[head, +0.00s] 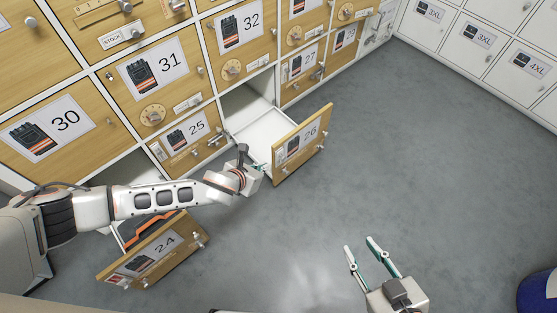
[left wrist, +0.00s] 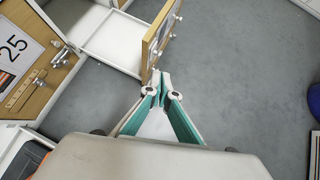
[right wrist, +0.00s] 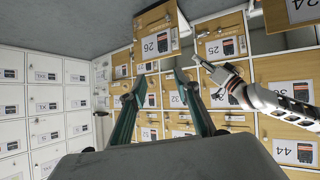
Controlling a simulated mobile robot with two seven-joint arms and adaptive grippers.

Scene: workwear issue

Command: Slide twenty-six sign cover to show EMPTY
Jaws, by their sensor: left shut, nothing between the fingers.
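Drawer 26 (head: 265,133) is pulled out, its white tray showing no contents. Its wooden front (head: 302,143) carries the 26 label and small metal fittings; the sign cover and its wording are too small to make out. The front also shows in the right wrist view (right wrist: 158,43), and nearly edge-on in the left wrist view (left wrist: 158,38). My left gripper (head: 262,168) is shut and empty beside the near left edge of this front; its tips (left wrist: 158,76) are close to that edge, and I cannot tell if they touch. My right gripper (head: 359,244) is open and empty over the floor.
Drawer 24 (head: 155,252) stands open below my left arm, with something dark and orange inside. Closed drawer 25 (head: 187,135) is just left of 26. White lockers (head: 478,40) line the back right. A blue object (head: 540,290) is at the right edge. The middle floor is clear.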

